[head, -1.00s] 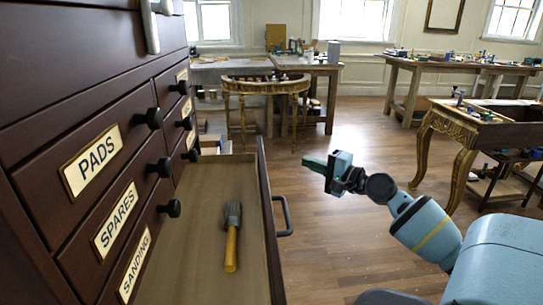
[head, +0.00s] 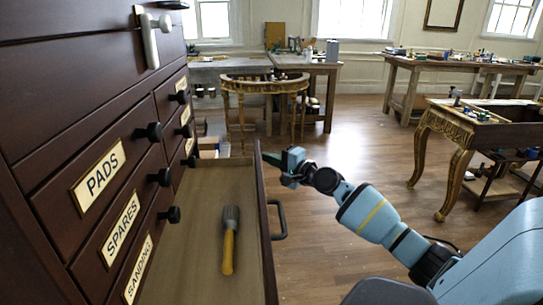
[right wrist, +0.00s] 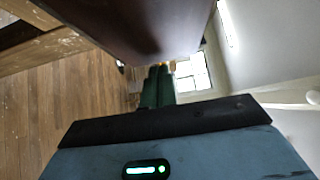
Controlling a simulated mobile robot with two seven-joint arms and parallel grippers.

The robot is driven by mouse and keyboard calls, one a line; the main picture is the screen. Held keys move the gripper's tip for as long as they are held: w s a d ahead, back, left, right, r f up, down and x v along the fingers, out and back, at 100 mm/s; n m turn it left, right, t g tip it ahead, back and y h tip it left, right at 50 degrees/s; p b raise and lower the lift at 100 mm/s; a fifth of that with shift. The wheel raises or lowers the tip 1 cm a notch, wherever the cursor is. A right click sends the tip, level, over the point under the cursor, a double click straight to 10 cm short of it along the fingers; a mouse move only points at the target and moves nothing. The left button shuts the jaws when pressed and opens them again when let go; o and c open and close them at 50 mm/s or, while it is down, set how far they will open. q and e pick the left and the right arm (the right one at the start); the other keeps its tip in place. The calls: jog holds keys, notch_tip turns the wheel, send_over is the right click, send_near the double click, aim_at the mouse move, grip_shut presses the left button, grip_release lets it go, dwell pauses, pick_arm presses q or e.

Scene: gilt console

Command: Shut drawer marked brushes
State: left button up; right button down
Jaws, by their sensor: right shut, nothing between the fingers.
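A wide drawer (head: 185,262) of the dark cabinet stands pulled far out. Its front panel (head: 262,210), with a dark bar handle (head: 279,219), faces right, so any label on it is hidden. A brush (head: 230,240) with a yellow handle and grey head lies inside. My right gripper (head: 274,158) is shut and empty, its green fingertips close to the far end of the front panel. In the right wrist view the fingers (right wrist: 158,86) point toward a dark wooden surface (right wrist: 140,25); I cannot tell whether they touch. My left gripper is not in view.
Small shut drawers with black knobs carry plates reading PADS (head: 99,178), SPARES (head: 121,230) and SANDING (head: 138,268). A pale lever handle (head: 150,40) sits above. A gilt console table (head: 265,86) and a carved table (head: 470,125) stand beyond clear floor.

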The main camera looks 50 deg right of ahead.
aim_at(202, 160)
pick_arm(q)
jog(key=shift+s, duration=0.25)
pick_arm(e)
jog(key=shift+w+a, duration=0.1)
jog(key=shift+a, duration=0.05)
